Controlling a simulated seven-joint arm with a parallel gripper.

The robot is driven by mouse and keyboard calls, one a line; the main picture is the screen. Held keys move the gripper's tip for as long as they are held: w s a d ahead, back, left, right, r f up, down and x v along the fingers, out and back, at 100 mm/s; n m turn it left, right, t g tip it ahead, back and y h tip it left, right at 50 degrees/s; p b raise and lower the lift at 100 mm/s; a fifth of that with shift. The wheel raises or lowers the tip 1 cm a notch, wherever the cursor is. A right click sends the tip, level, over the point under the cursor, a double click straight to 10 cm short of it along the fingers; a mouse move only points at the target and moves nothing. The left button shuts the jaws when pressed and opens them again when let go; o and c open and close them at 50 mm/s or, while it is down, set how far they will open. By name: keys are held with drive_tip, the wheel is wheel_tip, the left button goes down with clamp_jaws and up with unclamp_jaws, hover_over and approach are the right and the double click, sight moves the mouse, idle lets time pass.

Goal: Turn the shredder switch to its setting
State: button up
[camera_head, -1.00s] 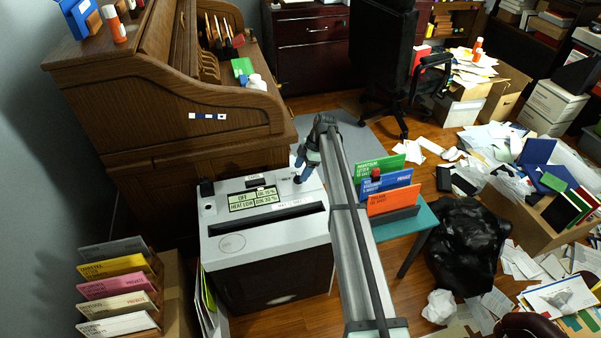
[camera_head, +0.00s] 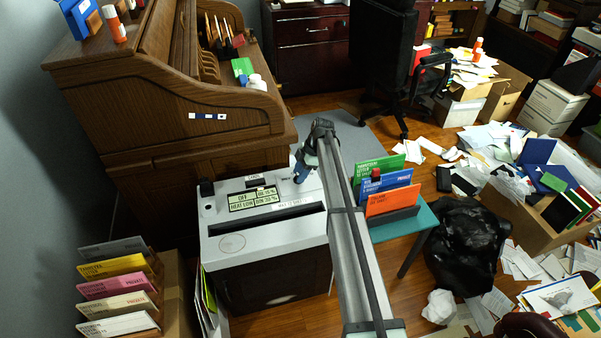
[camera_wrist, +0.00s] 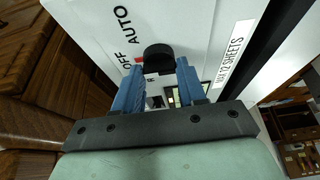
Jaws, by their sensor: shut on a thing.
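The shredder (camera_head: 218,256) has a white top and a dark front, with a small display (camera_head: 254,199) reading OFF on its first line. The black round switch knob (camera_wrist: 157,50) is on the white top, beside the printed words OFF and AUTO and a red mark. A letter R shows between my fingers. My gripper (camera_wrist: 160,66) has blue fingers, shut on the knob with one finger on each side. In the head view, my gripper (camera_head: 301,174) reaches down onto the right back corner of the shredder top; the knob is hidden there.
A long dark paper slot (camera_head: 268,219) crosses the shredder top. A wooden desk (camera_head: 180,110) stands close behind. A teal table (camera_head: 418,227) with colored folders is at the right, by a black bag (camera_head: 465,245). Folder trays (camera_head: 158,285) stand at the left.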

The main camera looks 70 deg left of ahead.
drive_tip(key=shift+c, duration=1.4)
drive_tip(key=m, duration=0.1)
drive_tip(key=m+y, duration=0.1)
drive_tip(key=m, duration=0.2)
drive_tip(key=shift+d+y, duration=0.3)
drive_tip(key=shift+y, duration=0.1)
drive_tip(key=m+y, duration=0.1)
drive_tip(key=m, duration=0.3)
drive_tip(key=shift+s+d+t, duration=0.1)
drive_tip(key=shift+s+t, duration=0.05)
drive_tip(key=shift+t, duration=0.25)
drive_tip(key=shift+m+t+y, duration=0.5)
drive_tip(key=shift+m+t, duration=0.2)
drive_tip(key=shift+m, duration=1.2)
drive_tip(key=o, duration=1.1)
drive_tip(key=shift+s, duration=0.1)
drive_tip(key=shift+c, duration=0.2)
